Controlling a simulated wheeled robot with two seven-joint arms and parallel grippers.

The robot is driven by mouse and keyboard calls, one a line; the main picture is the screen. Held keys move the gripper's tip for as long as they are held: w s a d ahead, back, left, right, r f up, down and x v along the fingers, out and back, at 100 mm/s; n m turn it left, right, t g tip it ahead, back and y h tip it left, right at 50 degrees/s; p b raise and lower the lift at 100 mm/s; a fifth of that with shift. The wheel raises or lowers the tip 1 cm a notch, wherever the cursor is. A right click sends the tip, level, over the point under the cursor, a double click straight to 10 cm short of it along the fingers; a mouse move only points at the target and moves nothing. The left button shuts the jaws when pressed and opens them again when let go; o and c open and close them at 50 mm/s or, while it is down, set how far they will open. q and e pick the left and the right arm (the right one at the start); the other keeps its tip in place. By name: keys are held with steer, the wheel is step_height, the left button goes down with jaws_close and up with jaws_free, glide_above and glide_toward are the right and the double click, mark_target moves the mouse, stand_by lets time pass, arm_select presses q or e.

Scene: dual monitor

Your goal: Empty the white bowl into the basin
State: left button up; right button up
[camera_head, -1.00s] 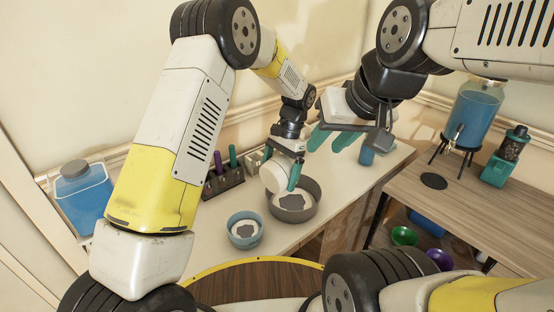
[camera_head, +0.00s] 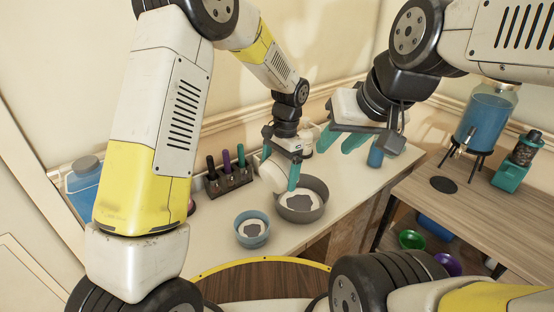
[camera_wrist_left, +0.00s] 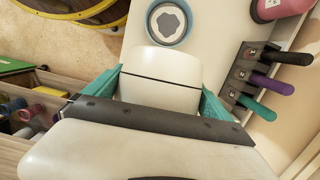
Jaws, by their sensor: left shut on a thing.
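My left gripper (camera_head: 284,172) is shut on the white bowl (camera_head: 270,178). The bowl is strongly tilted, just above the far left rim of the round grey basin (camera_head: 316,212). I cannot see into the bowl or tell whether it touches the basin. White and grey patches show inside the basin. In the left wrist view, the white bowl (camera_wrist_left: 165,72) sits between the teal fingers of my left gripper (camera_wrist_left: 160,95). My right gripper (camera_head: 343,139) hangs up and to the right of the basin, open and empty, its teal fingers apart.
A blue bowl (camera_head: 252,229) with white and grey inside stands left of the basin. A rack (camera_head: 229,180) with several markers stands behind it. A blue cup (camera_head: 375,158) is further right. A wooden table (camera_head: 490,215) with a dispenser (camera_head: 481,120) is at right.

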arm_select(q)
steer(key=t+h, duration=0.1)
steer(key=f+t+h, duration=0.1)
steer(key=a+f+h, duration=0.1)
steer(key=shift+s+f+t+h, duration=0.15)
steer(key=shift+s+t+h, duration=0.15)
steer(key=shift+t+h, duration=0.1)
steer(key=f+t+h, duration=0.2)
steer(key=shift+s+a+h, duration=0.1)
steer(key=shift+h, duration=0.3)
steer(key=f+t+h, duration=0.1)
steer(key=h, duration=0.1)
steer(key=f+t+h, duration=0.1)
steer(key=t+h, duration=0.1)
steer(key=shift+s+a+f, duration=0.2)
steer(key=shift+f+t+h, duration=0.2)
steer(key=shift+t+h, duration=0.5)
steer(key=shift+h, duration=0.1)
